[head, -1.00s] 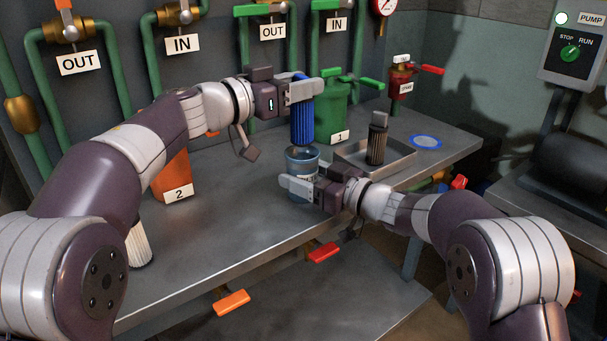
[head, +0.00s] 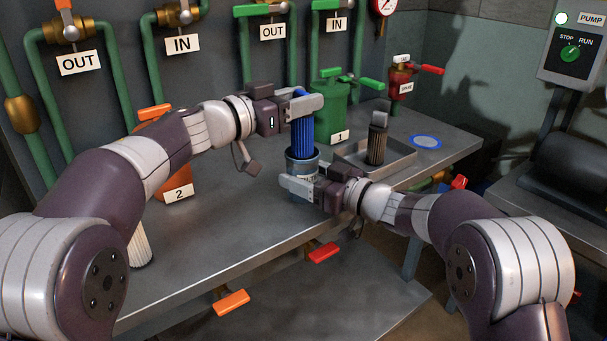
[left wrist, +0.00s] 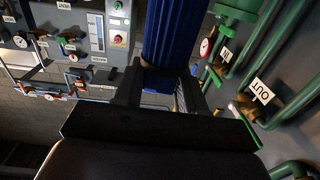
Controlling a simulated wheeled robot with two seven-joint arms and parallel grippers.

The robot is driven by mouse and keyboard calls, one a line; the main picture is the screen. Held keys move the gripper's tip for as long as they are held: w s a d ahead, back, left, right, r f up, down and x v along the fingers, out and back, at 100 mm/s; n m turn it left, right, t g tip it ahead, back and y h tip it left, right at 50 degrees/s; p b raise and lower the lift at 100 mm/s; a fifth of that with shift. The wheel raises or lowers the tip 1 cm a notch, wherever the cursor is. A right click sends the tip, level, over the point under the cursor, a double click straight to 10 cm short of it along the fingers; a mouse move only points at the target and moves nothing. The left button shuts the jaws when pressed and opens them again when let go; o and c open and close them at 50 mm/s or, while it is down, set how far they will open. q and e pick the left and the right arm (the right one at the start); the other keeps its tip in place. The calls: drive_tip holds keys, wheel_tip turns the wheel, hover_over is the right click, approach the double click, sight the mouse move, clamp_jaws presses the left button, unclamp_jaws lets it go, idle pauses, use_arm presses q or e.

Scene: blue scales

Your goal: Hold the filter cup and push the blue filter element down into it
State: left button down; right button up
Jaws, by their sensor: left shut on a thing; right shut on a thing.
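The blue pleated filter element (head: 302,134) is upright, with its lower end at the mouth of the filter cup (head: 301,167); how far it is inside cannot be told. My left gripper (head: 303,105) is shut on the top of the filter element. In the left wrist view the blue element (left wrist: 172,35) rises from between the jaws. The cup is a grey-blue cylinder standing on the bench. My right gripper (head: 297,186) is shut on the cup's lower part from the front, and hides some of it.
A grey tray (head: 345,158) with a dark used-looking filter (head: 377,142) stands right of the cup. A blue ring (head: 426,142) lies beyond it. A green housing (head: 332,112) stands behind, an orange housing (head: 178,180) to the left. A white filter (head: 139,246) stands near my left arm.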

sight(293, 144)
use_arm(q)
drive_tip(key=shift+f, duration=0.2)
drive_tip(key=shift+f, duration=2)
drive_tip(key=shift+f, duration=0.1)
drive_tip(key=shift+f, duration=1.65)
drive_tip(key=c, duration=0.6)
unclamp_jaws()
drive_tip(key=shift+o, duration=0.2)
